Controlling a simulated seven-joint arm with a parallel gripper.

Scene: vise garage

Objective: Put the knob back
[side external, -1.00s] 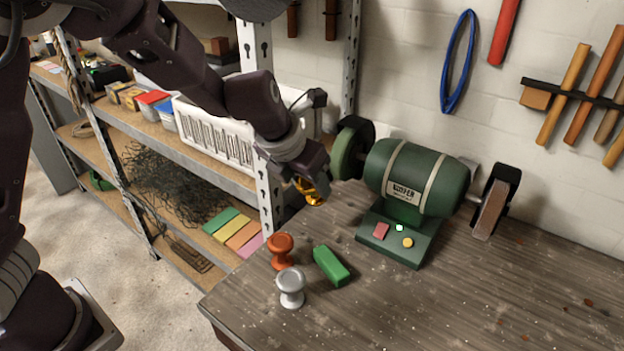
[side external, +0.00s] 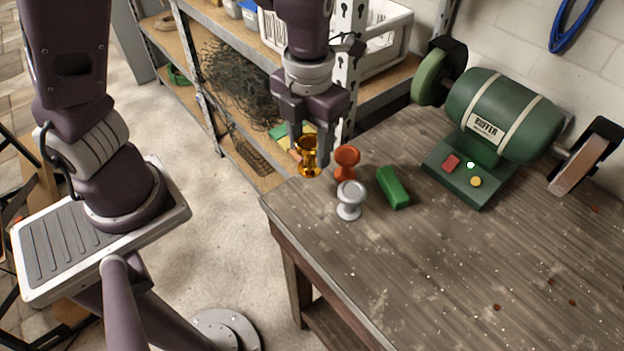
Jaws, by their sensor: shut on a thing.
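A shiny gold knob (side external: 307,158) is gripped in my gripper (side external: 311,146), which points straight down by the far left corner of the workbench (side external: 450,270). The knob is upright, wide at its top and base; I cannot tell whether its base touches the bench. An orange knob (side external: 346,160) stands just right of it. A silver knob (side external: 350,199) stands in front of the orange one. The fingers partly hide the gold knob's top.
A green block (side external: 392,188) lies right of the knobs. A green buffer machine (side external: 503,115) with wheels stands at the back of the bench. A shelf unit with a white basket (side external: 385,42) is behind my gripper. The front of the bench is clear.

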